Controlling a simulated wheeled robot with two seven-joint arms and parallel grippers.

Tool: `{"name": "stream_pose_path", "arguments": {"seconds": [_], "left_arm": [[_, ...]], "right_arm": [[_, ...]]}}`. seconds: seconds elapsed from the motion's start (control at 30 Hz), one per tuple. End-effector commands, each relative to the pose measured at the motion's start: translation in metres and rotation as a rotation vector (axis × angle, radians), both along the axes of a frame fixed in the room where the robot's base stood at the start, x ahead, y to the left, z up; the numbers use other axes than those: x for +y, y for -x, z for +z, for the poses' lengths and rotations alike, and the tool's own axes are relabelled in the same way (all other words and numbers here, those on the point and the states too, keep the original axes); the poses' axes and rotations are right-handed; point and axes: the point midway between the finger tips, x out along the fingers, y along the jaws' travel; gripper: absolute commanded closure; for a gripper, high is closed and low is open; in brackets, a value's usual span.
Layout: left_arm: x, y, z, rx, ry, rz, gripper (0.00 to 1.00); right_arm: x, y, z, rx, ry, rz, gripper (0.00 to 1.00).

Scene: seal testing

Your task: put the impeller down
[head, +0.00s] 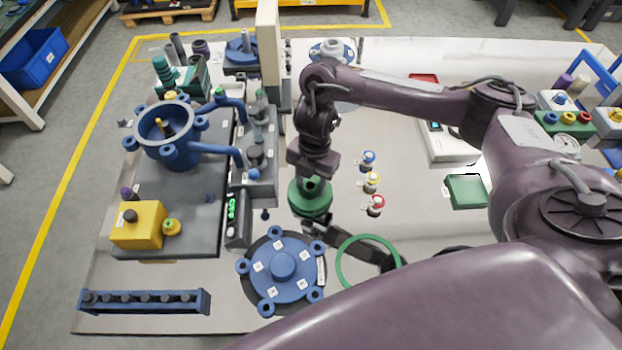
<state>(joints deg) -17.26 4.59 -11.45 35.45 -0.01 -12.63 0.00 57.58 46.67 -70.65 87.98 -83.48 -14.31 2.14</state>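The impeller is the green round part (309,203) near the middle of the head view, right of the grey base plate. My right gripper (313,184) points down directly over it, with its fingers at the impeller's hub. It appears shut on the hub, and the fingers hide part of it. I cannot tell whether the impeller's underside touches the table or hangs just above it.
A blue round cover (283,266) lies just in front of the impeller. A blue pump housing (170,135) stands on the left. Small coloured bottles (371,182) stand to the right, with pale bare table between.

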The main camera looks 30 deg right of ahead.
Motion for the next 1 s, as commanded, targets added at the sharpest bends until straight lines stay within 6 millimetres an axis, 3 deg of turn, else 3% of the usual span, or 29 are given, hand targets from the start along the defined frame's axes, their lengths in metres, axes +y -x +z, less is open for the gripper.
{"name": "stream_pose_path", "arguments": {"seconds": [0.3,0.43,0.8,1.0], "left_arm": [[0.0,-0.003,0.001,-0.004,0.001,-0.001,0.39],[0.0,-0.003,0.005,-0.005,0.0,-0.001,0.39],[0.0,-0.003,0.03,-0.005,0.001,-0.001,0.39],[0.0,-0.003,0.038,-0.004,0.0,-0.001,0.39]], "right_arm": [[0.0,0.0,0.001,0.0,0.0,0.0,0.49],[-0.001,-0.001,0.01,-0.001,0.0,0.001,0.49],[-0.008,-0.007,0.084,-0.006,0.002,0.001,0.49],[-0.011,-0.008,0.112,-0.003,0.0,0.002,0.49]]}}
